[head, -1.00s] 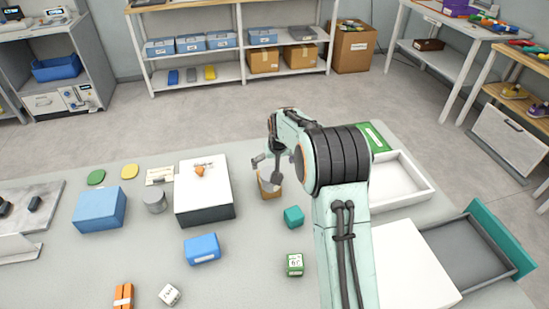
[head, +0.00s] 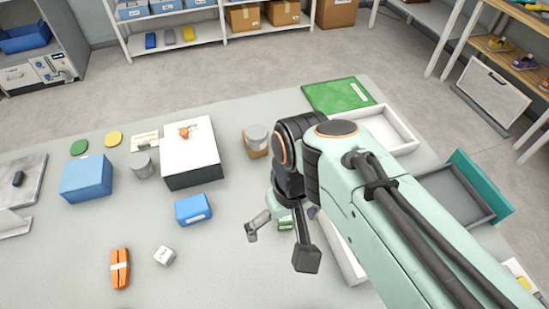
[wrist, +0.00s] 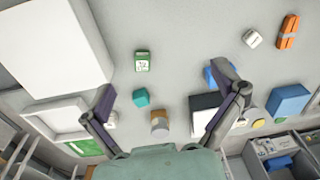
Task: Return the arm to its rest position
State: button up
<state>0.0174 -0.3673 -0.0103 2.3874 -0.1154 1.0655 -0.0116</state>
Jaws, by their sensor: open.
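My gripper (head: 280,244) hangs over the right-middle part of the grey table in the head view, its two fingers spread apart with nothing between them. The wrist view shows the same open gripper (wrist: 164,88), fingers wide apart, above the table. My arm reaches in from the lower right of the head view. A small green and white box (head: 285,223) shows partly behind the gripper in the head view, and whole in the wrist view (wrist: 142,61). A teal cube (wrist: 141,97) shows in the wrist view; my arm hides it in the head view.
A grey can on a brown block (head: 257,140), a white-topped box (head: 190,150), blue boxes (head: 193,209), an orange item (head: 120,268) and a white cube (head: 164,256) stand left. A green panel (head: 337,96), white tray (head: 405,130) and teal-fronted drawer (head: 480,185) lie right.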

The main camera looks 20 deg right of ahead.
jog(key=s+f, duration=0.1)
jog(key=s, duration=0.5)
jog(key=shift+s+a+f+g, duration=0.2)
jog(key=shift+s+f+g, duration=0.05)
jog(key=shift+g, duration=0.15)
